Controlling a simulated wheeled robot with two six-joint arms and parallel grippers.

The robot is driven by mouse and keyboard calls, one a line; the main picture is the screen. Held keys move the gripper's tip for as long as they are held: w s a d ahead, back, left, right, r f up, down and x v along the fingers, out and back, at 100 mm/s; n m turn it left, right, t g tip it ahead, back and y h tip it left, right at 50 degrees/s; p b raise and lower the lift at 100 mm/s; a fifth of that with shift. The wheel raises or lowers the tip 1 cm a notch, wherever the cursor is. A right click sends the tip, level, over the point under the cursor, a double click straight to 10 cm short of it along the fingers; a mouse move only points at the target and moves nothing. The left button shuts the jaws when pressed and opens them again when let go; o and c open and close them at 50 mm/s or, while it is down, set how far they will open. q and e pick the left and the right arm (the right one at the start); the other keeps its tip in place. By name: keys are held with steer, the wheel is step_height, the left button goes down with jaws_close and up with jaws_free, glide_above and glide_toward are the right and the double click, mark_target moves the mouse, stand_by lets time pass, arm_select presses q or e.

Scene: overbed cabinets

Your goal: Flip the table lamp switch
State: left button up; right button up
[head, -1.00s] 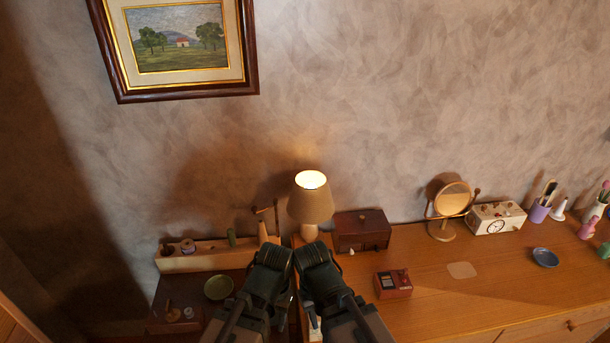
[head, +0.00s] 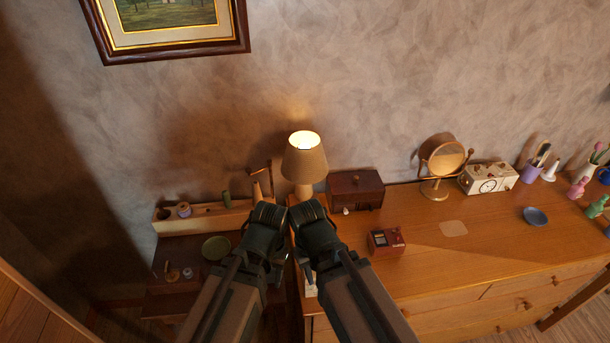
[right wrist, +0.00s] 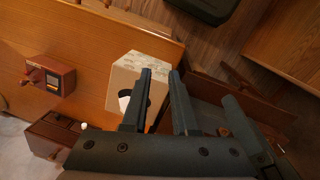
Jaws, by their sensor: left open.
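The table lamp (head: 304,163) stands by the wall with its beige shade glowing; it is lit. Its switch is not distinguishable, and my grippers hide part of the area in front of its base. My left gripper (head: 268,214) is open, in front of the lamp and to its left in the head view. My right gripper (head: 307,212) is beside it, just in front of the lamp's base. In the right wrist view, the right gripper's fingers (right wrist: 160,76) are apart with nothing held, over a pale box with a dark opening (right wrist: 126,72).
A dark wooden box (head: 355,189) stands right of the lamp, with a small red device (head: 386,241) in front. A wooden rack (head: 208,217) and green bowl (head: 215,247) are left. The dresser's middle right is mostly clear.

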steer(key=shift+w+f, duration=0.15)
steer(key=shift+w, duration=0.15)
steer(key=c, duration=0.3)
steer(key=w+f+t+b, duration=0.1)
steer(key=w, duration=0.3)
steer(key=w+a+m+t+y+b, duration=0.1)
steer(key=w, duration=0.3)
steer(key=w+f+t+b, duration=0.1)
steer(key=w+t+b, duration=0.1)
steer(key=w, duration=0.3)
steer(key=shift+a+f+m+y, duration=0.3)
steer(key=shift+a, duration=0.1)
jaws_close()
steer(key=w+r+m+t+b, duration=0.1)
steer(key=w+t, duration=0.1)
steer(key=w, duration=0.4)
steer(key=w+r+t+y+b, duration=0.1)
steer(key=w+t+b, duration=0.1)
steer(key=w, duration=0.4)
steer(key=shift+w+r+m+t, duration=0.2)
steer(key=shift+m+t, duration=0.2)
steer(key=shift+t, duration=0.2)
steer(key=shift+d, duration=0.1)
